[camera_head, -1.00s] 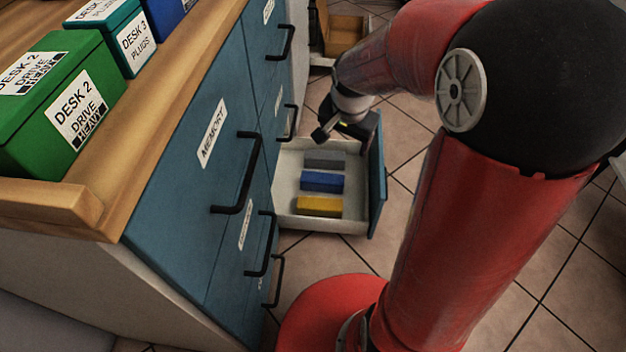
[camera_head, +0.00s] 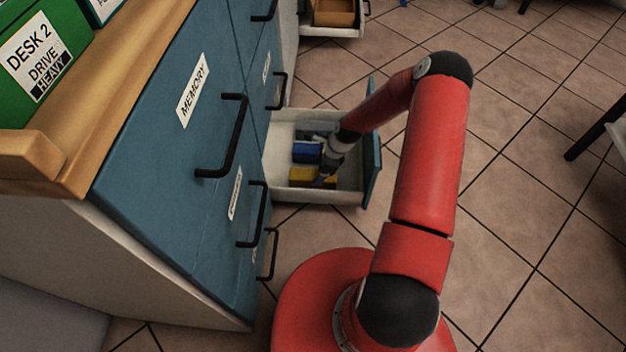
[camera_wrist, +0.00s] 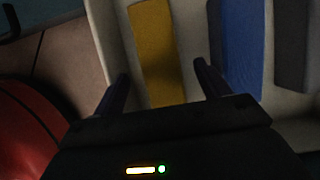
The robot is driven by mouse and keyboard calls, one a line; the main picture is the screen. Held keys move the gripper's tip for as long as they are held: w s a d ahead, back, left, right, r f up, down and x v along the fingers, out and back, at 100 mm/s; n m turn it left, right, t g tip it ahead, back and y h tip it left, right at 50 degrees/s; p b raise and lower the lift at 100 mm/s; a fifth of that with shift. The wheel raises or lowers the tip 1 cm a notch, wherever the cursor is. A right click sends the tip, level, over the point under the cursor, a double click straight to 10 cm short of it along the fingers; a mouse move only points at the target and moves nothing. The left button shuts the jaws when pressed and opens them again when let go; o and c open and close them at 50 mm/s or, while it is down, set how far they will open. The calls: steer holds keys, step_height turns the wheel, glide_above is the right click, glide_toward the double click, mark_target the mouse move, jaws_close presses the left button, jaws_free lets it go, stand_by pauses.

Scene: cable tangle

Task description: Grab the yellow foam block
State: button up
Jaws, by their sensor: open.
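The yellow foam block (camera_head: 302,176) lies in the open bottom drawer (camera_head: 340,197), at the end nearest the head camera. In the wrist view the yellow block (camera_wrist: 158,50) lies lengthwise between the two fingers of my gripper (camera_wrist: 160,88). My gripper is open and empty, with one finger on each side of the block's line. I cannot tell how far the fingertips are above the drawer floor. In the head view my gripper (camera_head: 322,172) is down inside the drawer at the block's right part, partly hidden by my wrist.
A blue block (camera_head: 306,152) lies beside the yellow one, and a grey block (camera_wrist: 295,45) lies past it. The drawer wall (camera_wrist: 103,35) is close to the left finger. A cabinet handle (camera_head: 257,220) juts out near the drawer.

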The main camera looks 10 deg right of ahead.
mark_target(314, 174)
steer(key=x, duration=0.6)
steer(key=shift+a+f+b, duration=0.15)
steer(key=shift+f+b, duration=0.15)
steer(key=shift+w, duration=0.1)
steer(key=c, duration=1)
steer(key=shift+r, duration=0.15)
